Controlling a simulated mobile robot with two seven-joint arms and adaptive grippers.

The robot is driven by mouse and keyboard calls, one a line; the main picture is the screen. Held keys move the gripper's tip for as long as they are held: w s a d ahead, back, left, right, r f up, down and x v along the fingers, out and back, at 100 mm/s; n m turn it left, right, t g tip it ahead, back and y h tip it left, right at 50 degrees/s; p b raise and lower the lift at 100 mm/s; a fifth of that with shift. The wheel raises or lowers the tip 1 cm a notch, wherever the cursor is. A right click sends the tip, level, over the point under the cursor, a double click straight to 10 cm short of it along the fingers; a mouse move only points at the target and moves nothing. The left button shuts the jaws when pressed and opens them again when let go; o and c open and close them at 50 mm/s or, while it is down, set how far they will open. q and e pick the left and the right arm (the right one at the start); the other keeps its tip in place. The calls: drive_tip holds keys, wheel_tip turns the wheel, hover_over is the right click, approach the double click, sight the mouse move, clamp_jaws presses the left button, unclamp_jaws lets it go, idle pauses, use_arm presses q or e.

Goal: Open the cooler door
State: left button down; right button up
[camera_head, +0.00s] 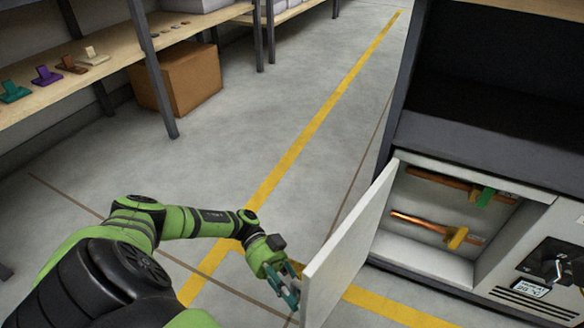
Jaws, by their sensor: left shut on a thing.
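The cooler door (348,252) is a pale flat panel that stands swung out from the cooler (485,205), hinged at the left side of its opening. The inside of the compartment shows. My left gripper (287,293) is at the near, free end of the door, on its outer side. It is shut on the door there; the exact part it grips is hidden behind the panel. My right gripper is not in view.
Inside the compartment are copper pipes (420,222) with a green valve handle (484,196) and a yellow valve handle (456,238). Shelving (85,72) and a cardboard box (190,78) stand left. The floor between is clear.

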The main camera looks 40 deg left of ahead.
use_arm(q)
drive_tip(key=c, duration=1.4)
unclamp_jaws()
drive_tip(key=shift+v, duration=3.75)
